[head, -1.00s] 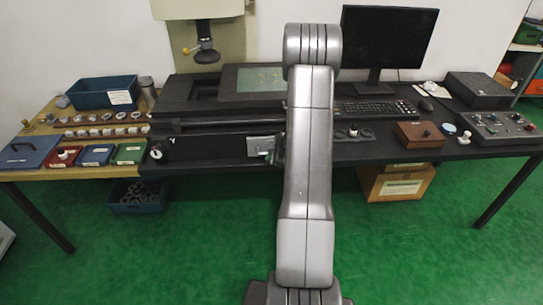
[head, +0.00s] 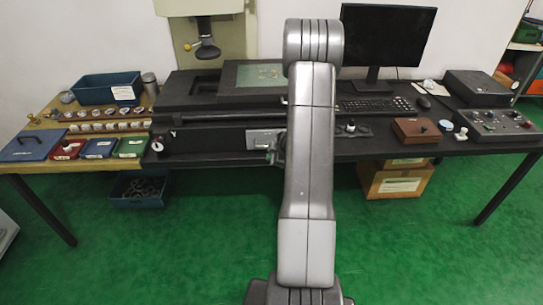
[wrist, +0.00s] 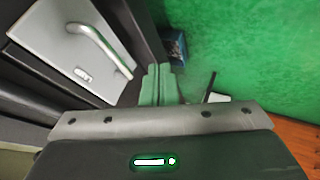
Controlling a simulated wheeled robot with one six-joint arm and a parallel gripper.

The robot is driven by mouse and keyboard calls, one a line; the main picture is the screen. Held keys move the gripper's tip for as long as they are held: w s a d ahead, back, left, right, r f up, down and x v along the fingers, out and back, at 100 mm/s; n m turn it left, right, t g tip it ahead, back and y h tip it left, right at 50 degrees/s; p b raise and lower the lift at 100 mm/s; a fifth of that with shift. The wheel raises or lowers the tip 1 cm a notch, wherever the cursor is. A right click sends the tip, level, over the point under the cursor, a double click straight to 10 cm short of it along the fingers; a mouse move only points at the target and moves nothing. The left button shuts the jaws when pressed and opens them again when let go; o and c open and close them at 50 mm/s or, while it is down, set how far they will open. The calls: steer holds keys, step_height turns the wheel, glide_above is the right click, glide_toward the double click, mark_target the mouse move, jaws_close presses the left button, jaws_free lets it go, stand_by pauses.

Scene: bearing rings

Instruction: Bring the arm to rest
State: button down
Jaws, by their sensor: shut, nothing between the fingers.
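My arm stands upright in the middle of the head view and covers part of the bench. My gripper shows in the wrist view (wrist: 160,84) with its two pale green fingers together and nothing between them. In the head view the gripper is mostly hidden behind my arm, close to the front edge of the bench. A light panel with a curved metal handle (wrist: 98,46) is to the left of the fingers in the wrist view, apart from them.
The black bench (head: 215,145) bears a monitor (head: 385,38), a keyboard (head: 375,106), a control box (head: 497,124) and a brown box (head: 417,132). Rings stand on the wooden board at left (head: 50,113). A blue bin (head: 137,193) and a carton (head: 397,182) are below. The green floor in front is clear.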

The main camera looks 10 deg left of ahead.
steer(key=p+v, duration=0.1)
steer(key=v, duration=0.7)
steer(key=shift+r, duration=0.15)
steer(key=shift+w, duration=0.1)
